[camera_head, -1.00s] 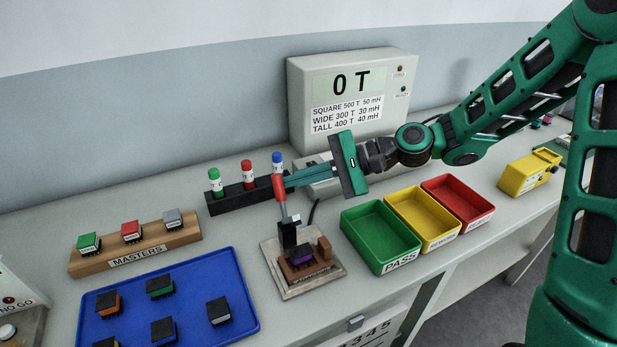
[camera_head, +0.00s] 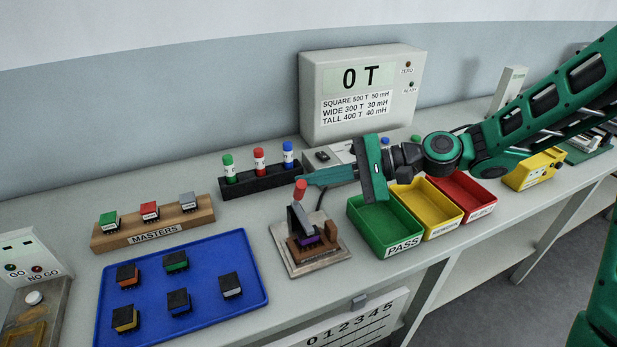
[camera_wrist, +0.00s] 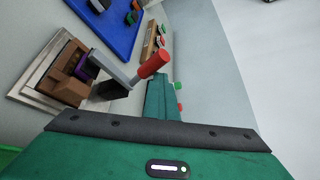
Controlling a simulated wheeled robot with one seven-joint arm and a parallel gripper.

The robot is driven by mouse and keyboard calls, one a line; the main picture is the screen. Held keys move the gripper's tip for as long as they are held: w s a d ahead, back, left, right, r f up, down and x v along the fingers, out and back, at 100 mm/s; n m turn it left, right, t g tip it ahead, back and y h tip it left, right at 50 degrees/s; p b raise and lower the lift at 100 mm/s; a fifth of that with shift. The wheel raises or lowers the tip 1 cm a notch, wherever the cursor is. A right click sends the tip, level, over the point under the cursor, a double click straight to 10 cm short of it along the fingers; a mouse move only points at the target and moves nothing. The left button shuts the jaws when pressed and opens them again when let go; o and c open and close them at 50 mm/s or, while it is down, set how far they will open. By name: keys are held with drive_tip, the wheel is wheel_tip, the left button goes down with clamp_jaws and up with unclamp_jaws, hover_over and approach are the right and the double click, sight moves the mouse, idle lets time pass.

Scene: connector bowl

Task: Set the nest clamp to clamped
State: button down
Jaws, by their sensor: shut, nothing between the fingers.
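The nest clamp (camera_head: 304,222) stands on a small pale base plate (camera_head: 288,262) in the middle of the bench. Its grey lever with a red handle (camera_head: 300,190) is raised and tilted, not lying flat. A purple-sided part (camera_head: 309,241) sits in the brown nest below it. My gripper (camera_head: 300,180) is shut and empty, its fingertips beside the upper end of the red handle. In the wrist view the red handle (camera_wrist: 154,63) shows just beyond the teal fingers (camera_wrist: 162,92); whether they touch it I cannot tell.
Behind the clamp are a black rack (camera_head: 260,184) with several coloured-cap pieces and a meter (camera_head: 360,95). A blue tray (camera_head: 200,258) of parts and the wooden masters block (camera_head: 180,222) are left. The green bin (camera_head: 385,228) stands close on the right, with yellow and red bins beyond.

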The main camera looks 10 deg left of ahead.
drive_tip(key=shift+s+d+f, duration=0.3)
drive_tip(key=shift+s+f, duration=0.1)
drive_tip(key=shift+s, duration=0.05)
idle(0.3)
drive_tip(key=w+r, duration=0.2)
drive_tip(key=w, duration=0.3)
drive_tip(key=d+f, duration=0.2)
drive_tip(key=d, duration=0.6)
drive_tip(key=shift+d, duration=0.15)
drive_tip(key=shift+s, duration=0.1)
